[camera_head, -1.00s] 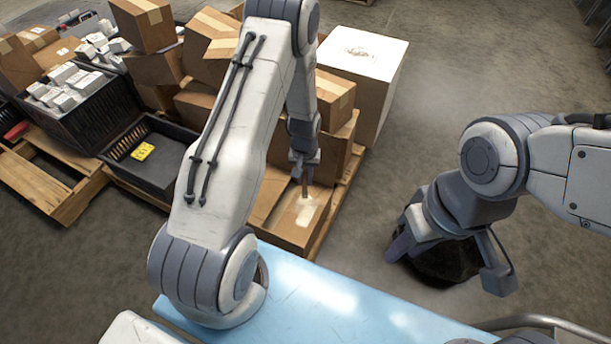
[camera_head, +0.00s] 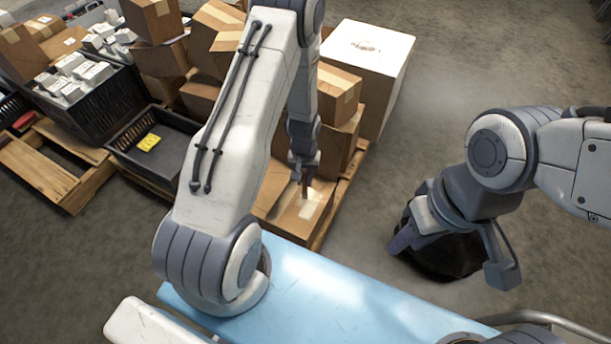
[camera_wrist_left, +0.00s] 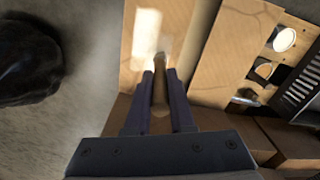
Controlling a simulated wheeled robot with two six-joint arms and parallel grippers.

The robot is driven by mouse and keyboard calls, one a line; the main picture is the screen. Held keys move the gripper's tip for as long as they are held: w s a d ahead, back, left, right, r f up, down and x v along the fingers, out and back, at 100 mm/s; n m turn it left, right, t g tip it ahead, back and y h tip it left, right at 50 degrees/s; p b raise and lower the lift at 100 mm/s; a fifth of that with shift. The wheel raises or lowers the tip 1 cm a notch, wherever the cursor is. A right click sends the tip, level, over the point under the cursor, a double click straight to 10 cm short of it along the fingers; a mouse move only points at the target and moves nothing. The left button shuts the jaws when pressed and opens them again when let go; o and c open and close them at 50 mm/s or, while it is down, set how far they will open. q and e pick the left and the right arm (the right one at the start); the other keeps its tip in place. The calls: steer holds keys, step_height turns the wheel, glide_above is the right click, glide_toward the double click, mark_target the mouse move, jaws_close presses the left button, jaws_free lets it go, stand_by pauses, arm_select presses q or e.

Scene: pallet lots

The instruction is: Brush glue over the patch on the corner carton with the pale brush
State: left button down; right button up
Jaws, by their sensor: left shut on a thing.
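The corner carton (camera_head: 283,211) is the low brown box at the front corner of the stack. A pale whitish patch (camera_head: 312,204) lies on its top; it also shows in the left wrist view (camera_wrist_left: 147,35). My left gripper (camera_head: 304,172) is shut on the brush, pointing down over the carton. The brush (camera_wrist_left: 160,92) has a tan handle between the fingers, its tip beside the near right edge of the patch. I cannot tell whether the tip touches. My right gripper (camera_head: 450,258) is open, its fingers wide apart over the floor.
A black lumpy thing (camera_head: 440,257) lies on the floor behind my right gripper. Stacked cartons (camera_head: 340,85) and a large white box (camera_head: 368,65) stand close behind my left gripper. A black tray (camera_head: 165,150) and pallet (camera_head: 45,170) are left. A light-blue surface (camera_head: 320,295) is in front.

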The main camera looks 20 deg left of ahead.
arm_select(q)
steer(key=shift+s, duration=0.15)
steer(key=shift+s+p, duration=0.3)
steer(key=shift+s, duration=0.9)
steer(key=shift+w, duration=0.1)
steer(key=shift+w, duration=1.3)
steer(key=shift+s, duration=0.15)
steer(key=shift+s+p, duration=0.45)
steer(key=shift+s, duration=0.7)
steer(key=shift+s, duration=0.15)
